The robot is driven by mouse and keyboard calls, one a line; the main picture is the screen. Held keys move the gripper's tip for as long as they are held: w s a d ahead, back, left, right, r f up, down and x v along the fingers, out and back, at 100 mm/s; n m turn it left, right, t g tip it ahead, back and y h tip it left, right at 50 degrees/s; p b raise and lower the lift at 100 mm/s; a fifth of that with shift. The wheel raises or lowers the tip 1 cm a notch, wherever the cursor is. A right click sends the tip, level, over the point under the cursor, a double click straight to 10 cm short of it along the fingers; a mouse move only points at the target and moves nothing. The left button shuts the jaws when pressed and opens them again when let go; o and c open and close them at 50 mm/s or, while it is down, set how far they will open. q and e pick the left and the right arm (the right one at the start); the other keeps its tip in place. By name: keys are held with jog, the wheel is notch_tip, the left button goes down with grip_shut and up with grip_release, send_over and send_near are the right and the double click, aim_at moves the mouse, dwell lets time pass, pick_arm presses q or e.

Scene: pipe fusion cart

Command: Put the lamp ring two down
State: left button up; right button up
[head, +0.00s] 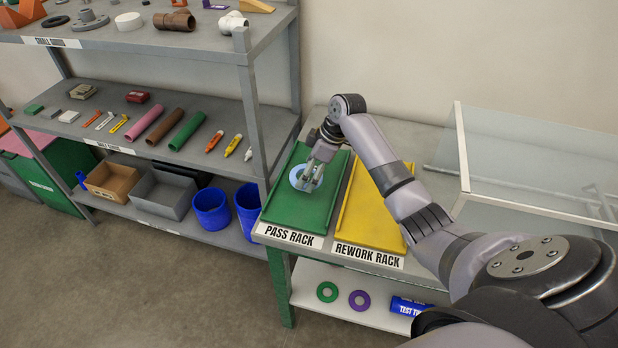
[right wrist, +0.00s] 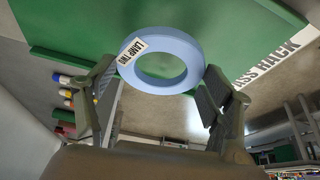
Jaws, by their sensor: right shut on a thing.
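The lamp ring two is a light blue ring with a white label reading "LAMP TWO"; it shows in the right wrist view (right wrist: 192,48) and in the head view (head: 297,182). My right gripper (head: 312,176) reaches down over the green pass rack (head: 287,214) and is shut on the ring. In the right wrist view the ring sits between the fingertips of my right gripper (right wrist: 160,78), with the green rack behind it. Whether the ring touches the rack surface I cannot tell. My left gripper is not in view.
The yellow rework rack (head: 368,226) lies right of the pass rack. A clear glass panel (head: 540,160) stands at the right. Green (head: 327,292) and purple (head: 359,300) rings lie on the lower shelf. Shelving (head: 160,110) with pipes and blue bins (head: 211,207) stands at the left.

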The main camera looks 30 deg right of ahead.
notch_tip(320, 180, down, 3)
jog(key=shift+r, duration=0.1)
jog(key=shift+f, duration=0.45)
jog(key=o, duration=1.2)
jog(key=shift+f, duration=0.1)
jog(key=shift+o, duration=0.2)
jog(key=b+v, duration=0.1)
jog(key=v, duration=1.1)
